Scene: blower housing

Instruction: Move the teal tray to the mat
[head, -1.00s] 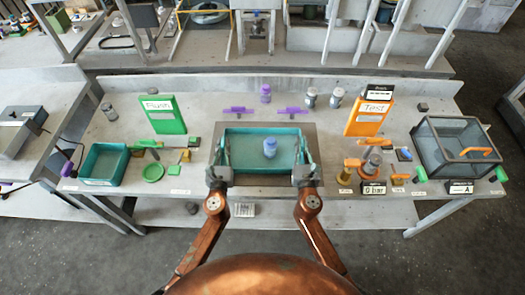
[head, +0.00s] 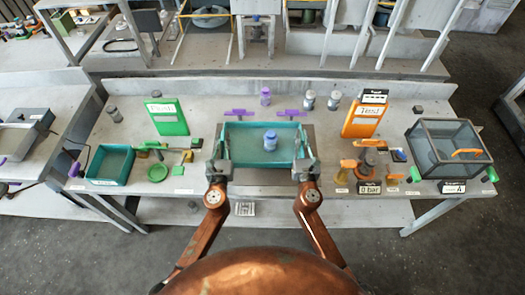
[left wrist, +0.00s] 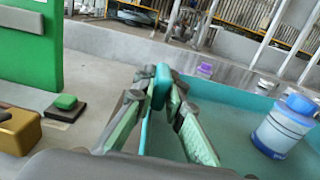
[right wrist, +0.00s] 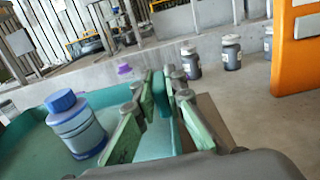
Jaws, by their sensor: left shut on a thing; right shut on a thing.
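The teal tray (head: 240,159) is in the middle of the bench, over the grey-brown mat (head: 262,176). A strip of the mat shows in front of the tray and at its right side. I cannot tell whether the tray touches the mat. A blue-capped jar (head: 271,141) stands upright in the tray. My left gripper (head: 222,160) is shut on the tray's left wall, seen closely in the left wrist view (left wrist: 161,88). My right gripper (head: 304,160) is shut on the right wall, seen in the right wrist view (right wrist: 161,95).
A green sign (head: 168,116) and a teal bin (head: 97,182) are to the left. An orange sign (head: 362,119), a valve assembly (head: 368,165) and a clear box (head: 448,150) are to the right.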

